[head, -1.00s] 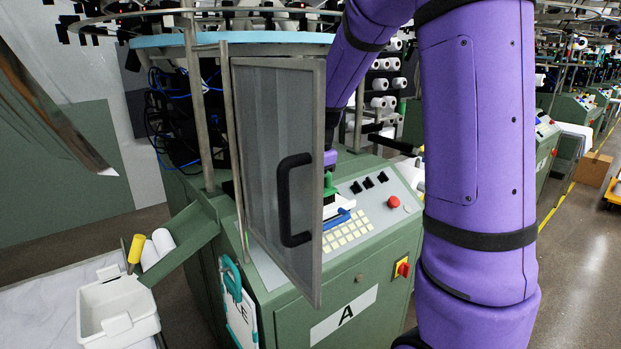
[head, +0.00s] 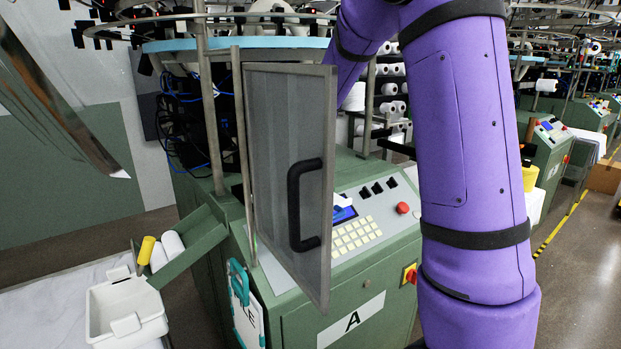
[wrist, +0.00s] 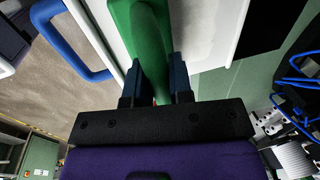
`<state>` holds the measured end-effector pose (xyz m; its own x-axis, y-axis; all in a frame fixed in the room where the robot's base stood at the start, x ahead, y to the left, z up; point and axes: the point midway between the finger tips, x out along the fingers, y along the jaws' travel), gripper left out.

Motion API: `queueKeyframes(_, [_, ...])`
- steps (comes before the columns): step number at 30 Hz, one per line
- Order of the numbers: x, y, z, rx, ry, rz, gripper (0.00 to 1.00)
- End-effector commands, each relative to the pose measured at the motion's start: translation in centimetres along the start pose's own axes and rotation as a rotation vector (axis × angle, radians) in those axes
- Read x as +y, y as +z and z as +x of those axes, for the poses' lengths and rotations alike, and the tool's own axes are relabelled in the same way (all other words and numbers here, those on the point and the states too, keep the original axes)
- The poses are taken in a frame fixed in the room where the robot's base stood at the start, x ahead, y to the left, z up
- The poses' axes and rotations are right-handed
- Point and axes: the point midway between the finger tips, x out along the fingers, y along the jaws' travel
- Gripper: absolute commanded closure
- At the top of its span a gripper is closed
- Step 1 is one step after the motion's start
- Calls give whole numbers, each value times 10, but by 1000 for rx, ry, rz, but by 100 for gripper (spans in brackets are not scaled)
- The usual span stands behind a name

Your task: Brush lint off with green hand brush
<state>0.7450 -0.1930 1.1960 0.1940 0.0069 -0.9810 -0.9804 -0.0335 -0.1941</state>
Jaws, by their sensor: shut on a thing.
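The green hand brush (wrist: 150,35) fills the top middle of the wrist view, its green handle between the two dark fingers. My gripper (wrist: 155,80) is shut on that handle. In the head view my gripper and the brush are hidden, apparently behind the mesh door (head: 285,170) of the knitting machine. The door stands open and has a black handle (head: 296,205). The machine's control panel (head: 380,200) shows beside the door, with a small white piece (head: 343,200) by its blue display.
A white bin (head: 125,305) and a green chute (head: 190,245) with yellow and white rolls stand at left. A clipboard (head: 240,300) hangs on the machine. A red button (head: 402,208) is on the panel. In the wrist view a blue handle (wrist: 65,45) lies left of the brush.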

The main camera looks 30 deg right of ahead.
Motion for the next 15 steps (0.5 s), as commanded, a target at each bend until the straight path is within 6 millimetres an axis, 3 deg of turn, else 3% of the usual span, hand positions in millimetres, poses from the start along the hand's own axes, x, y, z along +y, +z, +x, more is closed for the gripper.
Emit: queueKeyframes(15, [-22, 0, 2, 0, -1, 0, 100])
